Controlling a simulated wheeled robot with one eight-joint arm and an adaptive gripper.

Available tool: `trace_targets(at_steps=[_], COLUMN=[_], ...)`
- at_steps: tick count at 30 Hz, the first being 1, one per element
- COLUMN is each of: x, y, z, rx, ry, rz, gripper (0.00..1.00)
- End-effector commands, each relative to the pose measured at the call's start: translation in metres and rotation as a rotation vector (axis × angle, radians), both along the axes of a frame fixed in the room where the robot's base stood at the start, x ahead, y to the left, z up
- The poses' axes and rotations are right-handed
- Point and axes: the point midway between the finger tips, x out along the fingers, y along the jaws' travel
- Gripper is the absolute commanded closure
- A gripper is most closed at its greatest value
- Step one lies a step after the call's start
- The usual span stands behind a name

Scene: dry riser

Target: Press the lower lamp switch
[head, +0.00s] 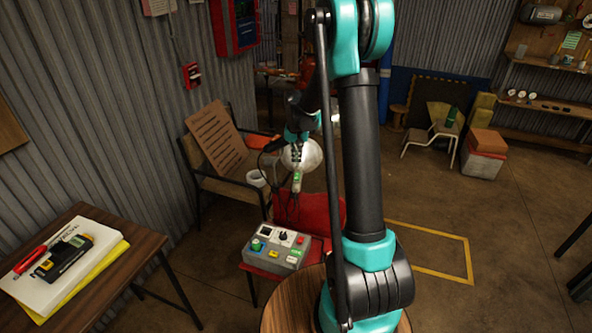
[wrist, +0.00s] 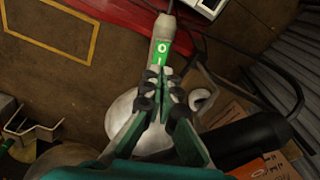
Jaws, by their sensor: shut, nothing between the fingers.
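A pale handle hangs below a white round lamp (head: 308,153) in the head view. A green switch (wrist: 162,58) with O and I marks sits on this handle. The switch also shows as a small green patch in the head view (head: 297,176). My gripper (wrist: 164,80) is shut and empty. Its fingertips are at the I end of the switch in the wrist view; I cannot tell if they touch it. In the head view my gripper (head: 296,158) is in front of the lamp, just above the green patch. No second lamp switch is clearly visible.
A grey control box (head: 273,250) with coloured buttons stands on a red chair (head: 318,213) below the lamp. A side table (head: 120,240) holds papers at left. Open floor lies right.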

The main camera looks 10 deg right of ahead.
Motion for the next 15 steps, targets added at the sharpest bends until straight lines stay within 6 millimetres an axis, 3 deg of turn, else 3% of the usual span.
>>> trace_targets(at_steps=[6,15], x=[-0.005,-0.007], y=[0.001,0.002], z=[0.047,0.079], rx=[-0.001,-0.001], ry=[-0.001,-0.002], rz=[0.0,0.0], gripper=[1.0,1.0])
